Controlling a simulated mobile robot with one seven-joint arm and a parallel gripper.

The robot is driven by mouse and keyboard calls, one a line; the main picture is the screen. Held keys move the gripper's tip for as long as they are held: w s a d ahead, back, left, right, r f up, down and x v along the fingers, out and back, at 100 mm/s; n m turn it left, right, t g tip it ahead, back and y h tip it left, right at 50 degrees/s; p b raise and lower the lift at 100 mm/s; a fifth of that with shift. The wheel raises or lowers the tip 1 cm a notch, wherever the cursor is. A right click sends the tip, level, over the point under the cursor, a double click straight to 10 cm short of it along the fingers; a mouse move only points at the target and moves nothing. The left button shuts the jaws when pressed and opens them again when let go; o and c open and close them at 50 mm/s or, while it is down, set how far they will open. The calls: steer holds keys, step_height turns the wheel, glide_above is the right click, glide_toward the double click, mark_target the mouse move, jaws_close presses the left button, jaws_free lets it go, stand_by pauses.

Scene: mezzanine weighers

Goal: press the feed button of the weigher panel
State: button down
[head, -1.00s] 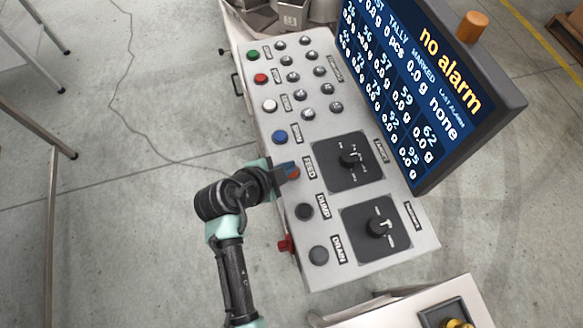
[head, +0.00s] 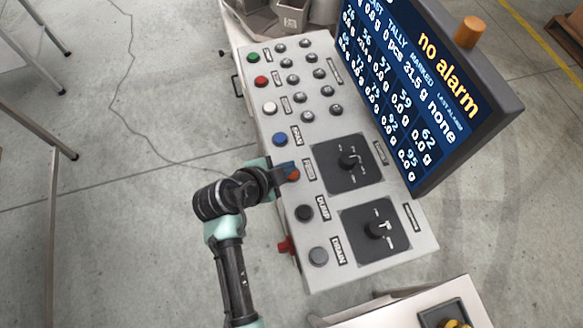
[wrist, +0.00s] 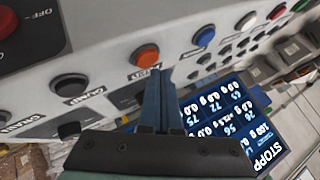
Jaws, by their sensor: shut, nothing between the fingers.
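The weigher panel (head: 330,115) is a light grey sloped box with a column of coloured buttons along its left side. The orange feed button (head: 293,174) sits beside the FEED label (head: 308,170), below the blue button; my gripper partly covers it in the head view. In the wrist view the orange button (wrist: 145,56) shows clear, just beyond the fingertips. My gripper (head: 287,170) is shut and empty, its fingertips at the feed button. In the wrist view the closed fingers (wrist: 158,75) end close by the button; I cannot tell whether they touch it.
A blue button (head: 279,138) is above and a black dump button (head: 304,212) below. A grey drain button (head: 318,256) and two rotary knobs (head: 349,160) are near. A red part (head: 286,245) sticks out at the panel's left edge. The screen (head: 420,90) reads "no alarm".

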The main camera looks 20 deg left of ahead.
steer(key=shift+r, duration=0.1)
steer(key=shift+r+p, duration=1.85)
steer(key=shift+r, duration=0.65)
